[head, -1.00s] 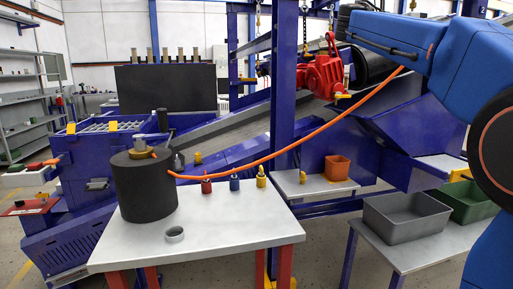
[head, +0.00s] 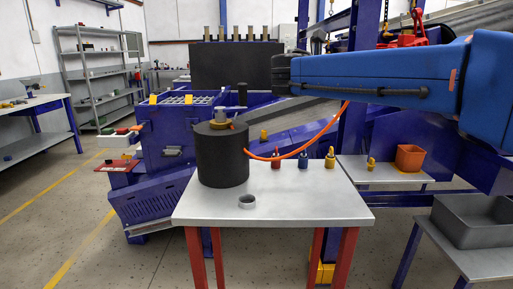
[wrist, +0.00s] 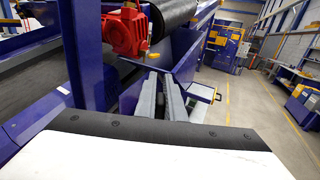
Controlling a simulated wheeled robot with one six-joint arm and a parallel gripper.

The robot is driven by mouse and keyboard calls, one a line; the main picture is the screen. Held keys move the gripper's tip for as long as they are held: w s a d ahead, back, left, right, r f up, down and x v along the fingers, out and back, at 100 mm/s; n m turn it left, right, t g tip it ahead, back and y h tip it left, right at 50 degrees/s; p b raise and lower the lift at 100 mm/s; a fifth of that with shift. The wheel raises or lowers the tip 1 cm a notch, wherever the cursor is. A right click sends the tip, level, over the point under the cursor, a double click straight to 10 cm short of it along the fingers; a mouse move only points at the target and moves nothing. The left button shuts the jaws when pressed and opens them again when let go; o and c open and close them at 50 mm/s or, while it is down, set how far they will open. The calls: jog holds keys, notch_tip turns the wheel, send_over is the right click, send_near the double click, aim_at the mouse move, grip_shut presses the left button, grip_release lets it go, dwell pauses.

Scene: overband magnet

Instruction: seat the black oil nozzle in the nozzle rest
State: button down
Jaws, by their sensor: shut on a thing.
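My gripper (wrist: 166,92) shows in the wrist view, its two grey fingers close together around a small dark thing, which I take to be the black oil nozzle (wrist: 159,88). Little of the nozzle shows. In the head view my arm hides gripper and nozzle. The orange hose (head: 290,155) runs from beside the black drum (head: 222,160) up behind my arm. A short grey open ring (head: 247,201), which looks like the nozzle rest, stands on the table in front of the drum, well apart from my arm.
The grey table (head: 300,205) is clear on its front right. Red (head: 276,162), blue (head: 303,161) and yellow (head: 330,160) small pieces line its back edge. In the wrist view, a red motor (wrist: 124,32) and black roller (wrist: 172,12) are close.

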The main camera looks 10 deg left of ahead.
jog(key=s+a+f+n+t+y, duration=0.2)
jog(key=s+a+f, duration=0.3)
jog(key=a, duration=0.3)
jog(key=s+a+f+n+t+y, duration=0.1)
jog(key=s+a+f+n+y, duration=0.1)
jog(key=s+a+f, duration=0.3)
jog(key=s+a+f+n+t+y, duration=0.2)
jog(key=s+a+f+y, duration=0.2)
jog(key=s+a, duration=0.6)
jog(key=a+f, duration=0.2)
jog(key=a, duration=0.1)
jog(key=shift+n+t+y, duration=0.3)
jog(key=shift+f, duration=2.8)
jog(key=shift+f, duration=1.35)
jog(key=c, duration=1.8)
grip_release()
jog(key=shift+o, duration=0.2)
jog(key=shift+s, duration=0.1)
